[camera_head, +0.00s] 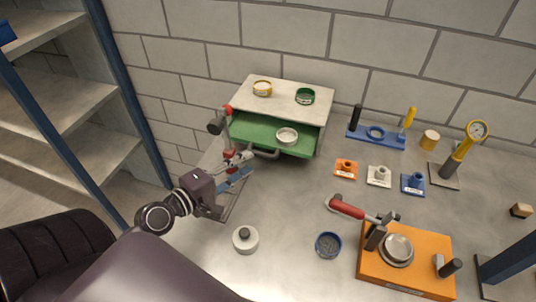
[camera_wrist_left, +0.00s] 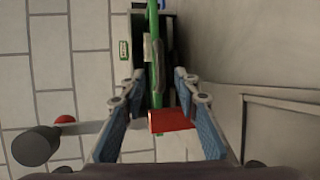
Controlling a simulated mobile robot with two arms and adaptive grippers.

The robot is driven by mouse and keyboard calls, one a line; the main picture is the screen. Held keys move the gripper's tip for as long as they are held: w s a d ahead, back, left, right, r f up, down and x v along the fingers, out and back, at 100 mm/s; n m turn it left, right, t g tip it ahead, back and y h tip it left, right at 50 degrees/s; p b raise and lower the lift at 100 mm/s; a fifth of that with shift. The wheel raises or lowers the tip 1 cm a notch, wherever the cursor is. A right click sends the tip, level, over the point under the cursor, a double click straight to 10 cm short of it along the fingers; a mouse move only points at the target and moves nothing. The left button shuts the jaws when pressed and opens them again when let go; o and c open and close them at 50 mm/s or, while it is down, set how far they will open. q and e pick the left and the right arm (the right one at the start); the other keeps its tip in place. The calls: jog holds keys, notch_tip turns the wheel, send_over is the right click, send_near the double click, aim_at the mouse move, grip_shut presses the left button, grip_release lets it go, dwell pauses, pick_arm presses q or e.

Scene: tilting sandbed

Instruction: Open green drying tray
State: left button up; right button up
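The green drying tray (camera_head: 262,133) sticks out partway from under the pale top (camera_head: 285,88) of a small cabinet at the back. A white round dish (camera_head: 287,136) sits in it, and a grey bar handle (camera_head: 265,154) runs along its front. My left gripper (camera_head: 236,160) is at the tray's front left corner. In the left wrist view its blue-padded fingers (camera_wrist_left: 158,115) are spread apart, with a red block (camera_wrist_left: 170,120) between them and gaps on both sides. The green tray edge (camera_wrist_left: 155,50) shows beyond. My right gripper is not in view.
A black knob (camera_head: 215,127) and a red knob (camera_head: 228,110) stand close to the cabinet's left side. The counter in front of the tray is mostly clear.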

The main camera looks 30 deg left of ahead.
aim_at(261, 153)
pick_arm(q)
jog(key=p+x, duration=0.2)
jog(key=x, duration=0.5)
jog(key=shift+d, duration=0.1)
jog(key=shift+w, duration=0.1)
jog(key=shift+f, duration=0.1)
grip_shut()
jog(key=shift+d+f, duration=0.1)
